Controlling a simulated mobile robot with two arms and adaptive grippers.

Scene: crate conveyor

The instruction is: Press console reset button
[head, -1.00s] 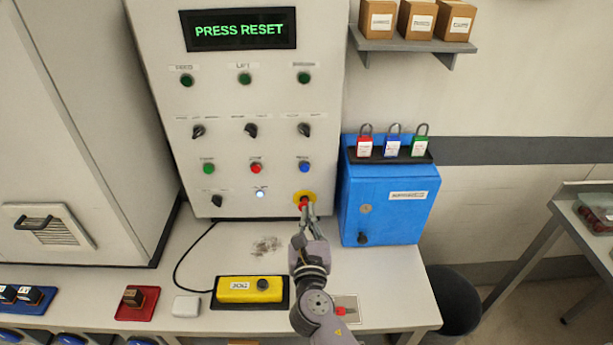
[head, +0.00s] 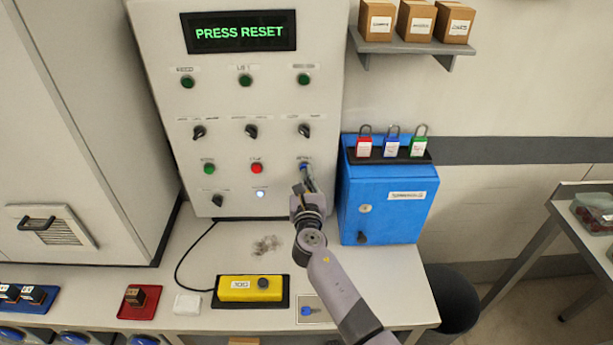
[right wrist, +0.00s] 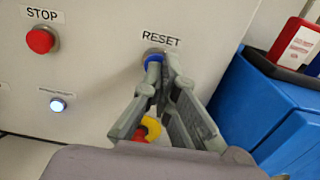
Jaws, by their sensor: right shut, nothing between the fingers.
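The console (head: 228,120) is a pale upright panel with a dark screen (head: 240,31) reading "PRESS RESET" in green. The blue reset button (head: 304,167) sits at the right end of the lower button row; it also shows under the RESET label in the right wrist view (right wrist: 153,57). My right gripper (head: 307,174) is shut and empty, its fingertips at the button. In the right wrist view the fingertips (right wrist: 163,66) overlap the button's lower edge; I cannot tell whether they touch it. My left gripper is not in view.
The red stop button (head: 256,168) is left of reset. A red-and-yellow emergency stop (right wrist: 146,131) lies below, partly hidden by my gripper. A blue box (head: 385,200) with padlocks stands close on the right. A yellow jog box (head: 240,289) lies on the bench.

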